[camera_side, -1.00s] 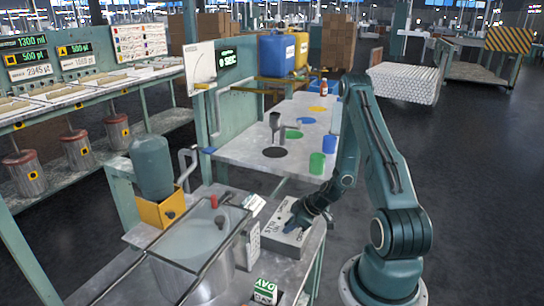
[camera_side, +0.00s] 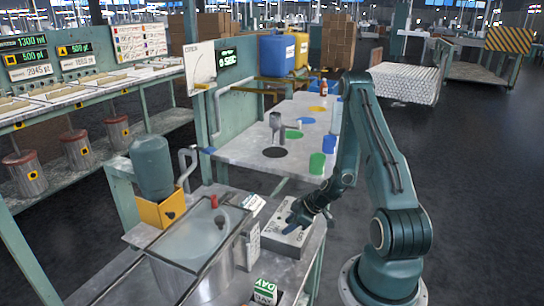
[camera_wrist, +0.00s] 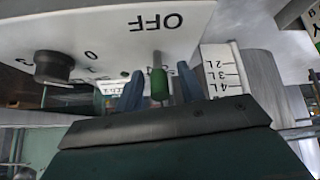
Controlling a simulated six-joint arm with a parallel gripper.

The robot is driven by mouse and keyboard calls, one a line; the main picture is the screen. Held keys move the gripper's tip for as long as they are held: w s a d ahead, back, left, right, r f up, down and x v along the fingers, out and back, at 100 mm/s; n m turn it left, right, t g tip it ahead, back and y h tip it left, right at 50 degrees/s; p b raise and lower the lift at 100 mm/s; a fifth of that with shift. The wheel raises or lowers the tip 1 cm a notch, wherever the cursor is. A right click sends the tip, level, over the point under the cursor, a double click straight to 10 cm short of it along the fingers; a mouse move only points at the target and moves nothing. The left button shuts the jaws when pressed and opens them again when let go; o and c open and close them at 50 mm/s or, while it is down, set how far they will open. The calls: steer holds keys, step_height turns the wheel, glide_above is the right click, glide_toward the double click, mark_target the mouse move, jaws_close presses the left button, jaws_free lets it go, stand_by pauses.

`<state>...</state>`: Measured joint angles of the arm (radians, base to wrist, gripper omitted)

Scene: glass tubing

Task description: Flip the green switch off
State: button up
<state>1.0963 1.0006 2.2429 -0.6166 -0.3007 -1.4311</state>
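The green switch (camera_wrist: 159,84) is a small green-tipped lever on a light grey panel (camera_wrist: 100,30). In the wrist view it lies between the two blue fingers of my gripper (camera_wrist: 160,88), with a gap showing on each side. The gripper is open. The label OFF (camera_wrist: 157,22), upside down in this view, is printed on the panel above the lever. In the side view my gripper (camera_side: 296,218) is at the grey switch box (camera_side: 288,239) on the near bench. The switch itself cannot be made out there.
A black knob (camera_wrist: 54,66) sits on the same panel, left of the switch. A green and white DAY block (camera_side: 264,291) is at the bench front. A table (camera_side: 240,152) with coloured discs lies behind.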

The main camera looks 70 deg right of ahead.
step_height(320, 180, up, 19)
steer(key=shift+r, duration=0.15)
stand_by(1.0)
stand_by(0.4)
steer(key=s+a+r+g, duration=0.1)
steer(key=s+a+r, duration=0.1)
steer(key=a+r, duration=0.75)
steer(key=s+a+r+g, duration=0.15)
steer(key=a+r, duration=0.45)
steer(key=a, duration=0.6)
steer(key=s+a+r+m, duration=0.2)
steer(key=s+a, duration=0.2)
steer(key=s, duration=0.4)
steer(key=shift+s+a+r+t+h, duration=0.2)
steer(key=shift+r+t+h, duration=0.15)
steer(key=shift+t+h, duration=0.1)
